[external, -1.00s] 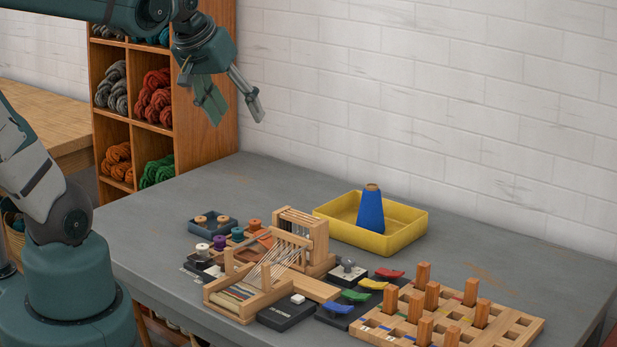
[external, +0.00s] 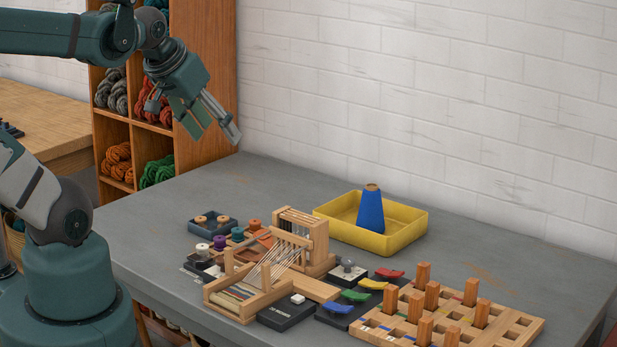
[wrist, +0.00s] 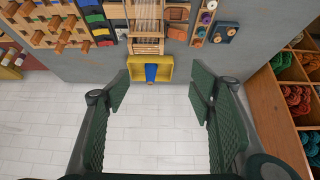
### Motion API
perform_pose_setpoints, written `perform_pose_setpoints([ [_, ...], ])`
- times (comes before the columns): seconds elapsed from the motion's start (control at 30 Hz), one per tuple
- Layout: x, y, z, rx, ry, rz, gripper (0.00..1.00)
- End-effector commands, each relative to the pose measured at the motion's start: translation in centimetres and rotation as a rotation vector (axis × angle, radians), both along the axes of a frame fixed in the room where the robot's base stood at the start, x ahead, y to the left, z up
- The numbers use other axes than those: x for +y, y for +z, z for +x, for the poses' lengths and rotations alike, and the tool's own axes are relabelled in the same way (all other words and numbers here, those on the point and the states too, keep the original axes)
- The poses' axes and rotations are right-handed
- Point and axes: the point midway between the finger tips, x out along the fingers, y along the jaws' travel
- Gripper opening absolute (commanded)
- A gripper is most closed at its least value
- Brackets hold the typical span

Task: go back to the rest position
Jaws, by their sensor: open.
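My gripper (external: 213,130) is open and empty. It hangs in the air above the back left of the table, in front of the wooden shelf. In the wrist view my gripper (wrist: 158,95) shows two dark green fingers spread wide, with nothing between them but wall and the far table edge. The blue cone (external: 370,210) stands upright in the yellow tray (external: 418,238), well below and to the right of my gripper. The cone also shows in the wrist view (wrist: 151,73), beyond the fingertips.
A small wooden loom (external: 305,240) stands mid-table, with spools (external: 237,234) at its left. Coloured shuttles (external: 372,284) and a pegged wooden rack (external: 510,325) lie at the right. The shelf (external: 205,100) of wool skeins stands close behind my gripper. Air above the table is clear.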

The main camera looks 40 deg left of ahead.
Motion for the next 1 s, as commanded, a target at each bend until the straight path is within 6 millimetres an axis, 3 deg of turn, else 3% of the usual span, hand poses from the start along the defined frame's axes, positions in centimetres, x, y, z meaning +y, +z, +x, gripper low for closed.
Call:
perform_pose_setpoints([
  [0.37,0.0,-2.6,0.0,0.0,0.0,0.0,0.54],
  [1.0,0.0,-2.6,0.0,0.0,0.001,-0.001,0.54],
])
